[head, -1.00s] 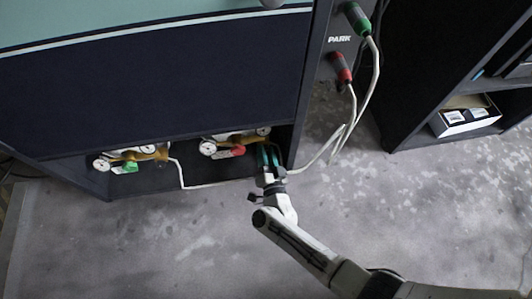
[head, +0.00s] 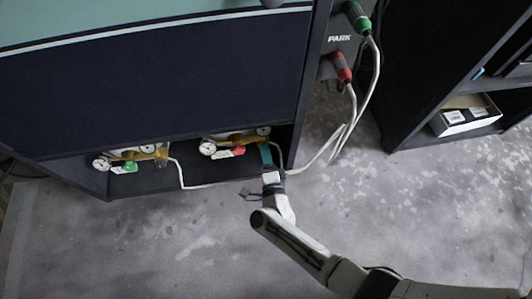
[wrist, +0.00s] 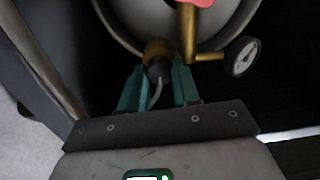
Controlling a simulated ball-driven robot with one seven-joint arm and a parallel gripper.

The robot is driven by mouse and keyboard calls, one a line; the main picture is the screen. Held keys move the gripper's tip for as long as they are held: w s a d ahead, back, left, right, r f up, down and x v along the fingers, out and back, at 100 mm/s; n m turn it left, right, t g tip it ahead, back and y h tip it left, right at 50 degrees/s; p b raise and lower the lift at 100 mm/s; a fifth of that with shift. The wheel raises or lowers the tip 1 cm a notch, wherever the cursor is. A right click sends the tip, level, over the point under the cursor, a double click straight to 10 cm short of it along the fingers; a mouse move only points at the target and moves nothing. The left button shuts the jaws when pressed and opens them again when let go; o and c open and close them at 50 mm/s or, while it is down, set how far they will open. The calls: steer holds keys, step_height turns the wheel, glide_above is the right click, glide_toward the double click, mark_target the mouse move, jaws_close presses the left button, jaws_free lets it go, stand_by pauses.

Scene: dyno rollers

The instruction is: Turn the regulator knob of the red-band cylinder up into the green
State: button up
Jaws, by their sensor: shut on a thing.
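The red-band cylinder's regulator (head: 228,145) sits at the right end of the low bay, with brass fittings, a red part (head: 238,152) and white gauges (head: 207,148). In the wrist view, a gauge (wrist: 243,56) shows at right; its needle is too small to read. My gripper (head: 266,152) reaches in from the front. Its teal fingers (wrist: 158,82) are shut on the dark knob (wrist: 155,68) at the end of the brass regulator body (wrist: 157,47). A pale hose passes between the fingers. The knob is hidden in the head view.
A second regulator (head: 130,157) with a green tag (head: 123,168) stands to the left in the same bay. A pale hose (head: 215,185) runs along the bay's front. Red (head: 342,66) and green (head: 358,18) plugs hang at the panel's side. The floor in front is clear.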

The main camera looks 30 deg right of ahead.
steer(key=shift+s+f+m, duration=0.1)
steer(key=shift+m, duration=0.2)
stand_by(0.4)
steer(key=o, duration=1.1)
steer(key=shift+c, duration=0.2)
steer(key=p+v, duration=0.2)
steer(key=v, duration=0.8)
steer(key=shift+s+p, duration=0.35)
steer(key=shift+a, duration=0.1)
